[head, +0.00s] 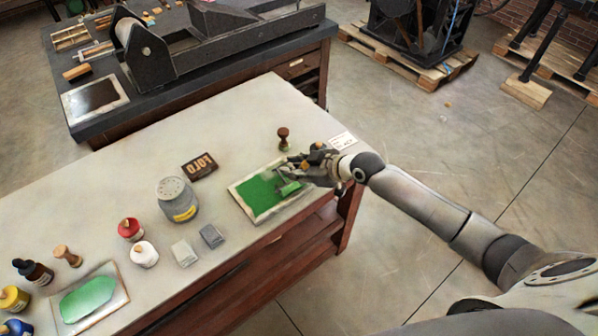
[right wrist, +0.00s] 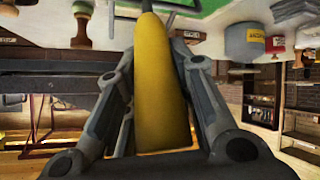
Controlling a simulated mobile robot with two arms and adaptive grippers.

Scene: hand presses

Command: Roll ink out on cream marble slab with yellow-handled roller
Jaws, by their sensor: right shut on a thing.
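A cream slab (head: 238,193) lies near the table's right end, with a broad patch of green ink over most of it. My right gripper (head: 300,172) is at the slab's right side. It is shut on the yellow-handled roller; the yellow handle (right wrist: 160,85) stands between the fingers in the right wrist view. The roller's green-coated drum (head: 289,188) is over the right part of the ink patch and seems to touch it. The fingers mostly hide the handle in the head view. My left gripper is not in view.
A dark wooden stamp (head: 283,138) stands just behind the slab. A FOLO block (head: 199,165), a grey canister (head: 178,200) and two small grey blocks (head: 211,236) are to the left. Another slab (head: 119,297) with green ink lies front left, near several bottles. A press (head: 150,60) stands behind.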

